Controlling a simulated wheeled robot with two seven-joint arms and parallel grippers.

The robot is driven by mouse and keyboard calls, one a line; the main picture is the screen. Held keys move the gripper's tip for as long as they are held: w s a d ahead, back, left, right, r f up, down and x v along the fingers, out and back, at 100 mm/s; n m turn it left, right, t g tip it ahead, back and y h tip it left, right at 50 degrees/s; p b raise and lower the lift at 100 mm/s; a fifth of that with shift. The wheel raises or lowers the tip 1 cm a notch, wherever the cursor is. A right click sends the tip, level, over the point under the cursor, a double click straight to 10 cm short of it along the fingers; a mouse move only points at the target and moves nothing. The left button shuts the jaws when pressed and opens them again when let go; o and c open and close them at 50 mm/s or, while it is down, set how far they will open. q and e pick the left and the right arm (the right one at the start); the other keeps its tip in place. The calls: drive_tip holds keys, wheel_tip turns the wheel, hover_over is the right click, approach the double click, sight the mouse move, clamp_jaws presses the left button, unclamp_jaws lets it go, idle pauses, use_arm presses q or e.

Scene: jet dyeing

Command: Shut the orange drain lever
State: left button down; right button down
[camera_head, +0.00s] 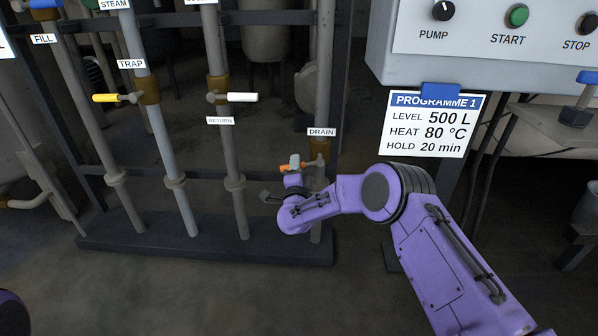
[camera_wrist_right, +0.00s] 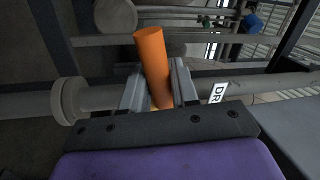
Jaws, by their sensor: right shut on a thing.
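The orange drain lever (camera_head: 284,167) is on the rightmost pipe, below the DRAIN label (camera_head: 321,132). In the head view only a small part of it shows beside my right gripper (camera_head: 294,163). In the right wrist view the orange lever (camera_wrist_right: 152,62) stands between the two fingers of my right gripper (camera_wrist_right: 158,88), tilted a little. The fingers are shut on it. The valve body behind it is largely hidden by the gripper. My left gripper is out of view.
The yellow TRAP lever (camera_head: 106,98) and white RETURN lever (camera_head: 242,97) sit on pipes to the left. A control box (camera_head: 400,63) and a programme card (camera_head: 428,123) are at the upper right. A dark base rail (camera_head: 150,246) runs under the pipes.

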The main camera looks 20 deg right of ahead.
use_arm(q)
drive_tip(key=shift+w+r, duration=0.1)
use_arm(e)
drive_tip(key=shift+a+r+m+h, duration=0.1)
drive_tip(key=shift+r+m+h, duration=0.15)
drive_tip(key=shift+r+m, duration=0.4)
drive_tip(key=shift+a+r+m+h, duration=0.1)
drive_tip(key=shift+r+m+h, duration=0.15)
drive_tip(key=shift+m, duration=0.7)
drive_tip(key=c, duration=1)
unclamp_jaws()
drive_tip(key=shift+d, duration=0.1)
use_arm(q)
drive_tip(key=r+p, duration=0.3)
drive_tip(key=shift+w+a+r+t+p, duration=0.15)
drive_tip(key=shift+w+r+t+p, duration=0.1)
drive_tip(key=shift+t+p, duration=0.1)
use_arm(e)
drive_tip(key=v, duration=1)
drive_tip(key=shift+s+a, duration=0.2)
drive_tip(key=shift+s, duration=0.05)
drive_tip(key=shift+r, duration=0.1)
